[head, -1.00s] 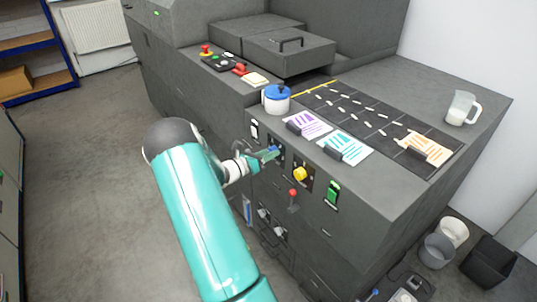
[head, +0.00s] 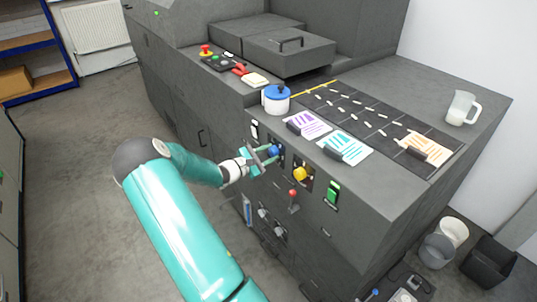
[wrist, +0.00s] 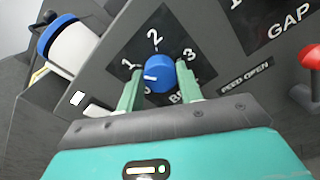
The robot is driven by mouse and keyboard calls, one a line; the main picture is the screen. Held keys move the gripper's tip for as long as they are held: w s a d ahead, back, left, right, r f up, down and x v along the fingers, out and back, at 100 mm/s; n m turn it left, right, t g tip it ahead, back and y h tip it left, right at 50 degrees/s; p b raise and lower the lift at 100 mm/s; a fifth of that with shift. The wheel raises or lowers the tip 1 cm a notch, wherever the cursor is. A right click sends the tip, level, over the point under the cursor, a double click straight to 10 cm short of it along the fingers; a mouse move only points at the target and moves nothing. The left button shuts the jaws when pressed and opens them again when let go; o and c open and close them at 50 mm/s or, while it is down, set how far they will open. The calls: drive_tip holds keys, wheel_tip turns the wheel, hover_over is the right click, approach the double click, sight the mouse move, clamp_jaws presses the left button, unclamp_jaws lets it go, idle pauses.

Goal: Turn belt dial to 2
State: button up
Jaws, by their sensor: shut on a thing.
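The blue belt dial (wrist: 158,72) sits on a dark plate marked 1, 2 and 3, with 2 at the top in the wrist view. A small white mark on the dial's face lies on its left side, nearer the 1 than the 2. My gripper (wrist: 160,88) has one green finger on each side of the dial and is shut on it. The fingers partly hide the label below the dial. In the head view the dial (head: 273,151) shows on the machine's front, with my gripper (head: 263,157) at it.
Right of the dial are a yellow knob (head: 300,174), a red-knobbed lever (head: 293,194) and a green switch (head: 333,192). A blue-lidded pot (head: 276,98) stands on the ledge above. Open floor lies left of the machine.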

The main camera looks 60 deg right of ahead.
drive_tip(key=m, duration=0.6)
drive_tip(key=shift+a, duration=0.1)
drive_tip(key=m, duration=0.6)
drive_tip(key=shift+m, duration=0.4)
drive_tip(key=o, duration=1)
drive_tip(key=v, duration=1.3)
drive_tip(key=shift+a, duration=0.35)
drive_tip(key=shift+f, duration=0.1)
